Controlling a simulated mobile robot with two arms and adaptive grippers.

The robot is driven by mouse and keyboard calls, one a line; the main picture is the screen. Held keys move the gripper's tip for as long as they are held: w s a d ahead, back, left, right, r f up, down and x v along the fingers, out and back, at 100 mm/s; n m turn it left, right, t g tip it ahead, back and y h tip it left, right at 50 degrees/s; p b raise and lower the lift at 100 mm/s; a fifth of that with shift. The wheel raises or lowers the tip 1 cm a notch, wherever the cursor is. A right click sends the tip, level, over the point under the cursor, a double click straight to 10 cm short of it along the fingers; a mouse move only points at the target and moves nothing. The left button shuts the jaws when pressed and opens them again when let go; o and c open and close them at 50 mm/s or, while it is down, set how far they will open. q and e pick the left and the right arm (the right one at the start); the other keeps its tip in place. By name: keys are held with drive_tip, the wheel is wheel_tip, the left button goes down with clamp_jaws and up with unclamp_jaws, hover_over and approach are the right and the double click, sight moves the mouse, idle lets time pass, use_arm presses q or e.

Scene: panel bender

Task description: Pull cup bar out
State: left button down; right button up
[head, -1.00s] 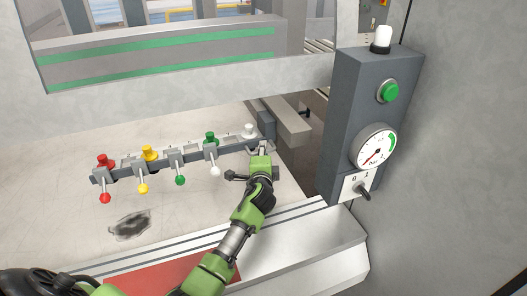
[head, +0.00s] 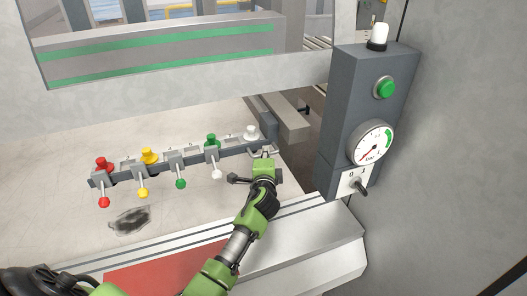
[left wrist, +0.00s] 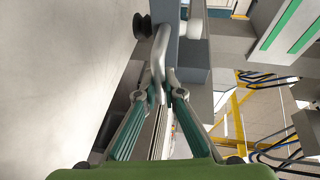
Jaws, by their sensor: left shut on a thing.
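The cup bar (head: 190,163) is a long grey bar lying over the pale machine bed. It carries red, yellow, green and white cups on top and small coloured ball levers along its front. My left gripper (head: 264,152) is at the bar's right end, below the white cup (head: 251,133). In the left wrist view its two fingers (left wrist: 162,82) are closed around a bent metal handle (left wrist: 160,50) fixed to the grey bar (left wrist: 193,55). My right gripper is not in view.
A dark control box (head: 362,110) with a green button, gauge and 0/1 switch stands close to the right of my left arm. A dark smudge (head: 129,220) marks the bed. A metal ledge (head: 310,235) and red plate (head: 165,268) lie in front.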

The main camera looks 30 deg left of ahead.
use_arm(q)
drive_tip(key=s+d, duration=0.6)
drive_tip(key=d, duration=0.1)
drive_tip(key=shift+s+f, duration=0.15)
drive_tip(key=shift+s, duration=0.1)
drive_tip(key=c, duration=2.1)
unclamp_jaws()
drive_tip(key=shift+d, duration=0.2)
drive_tip(key=shift+c, duration=0.2)
drive_tip(key=v, duration=1.2)
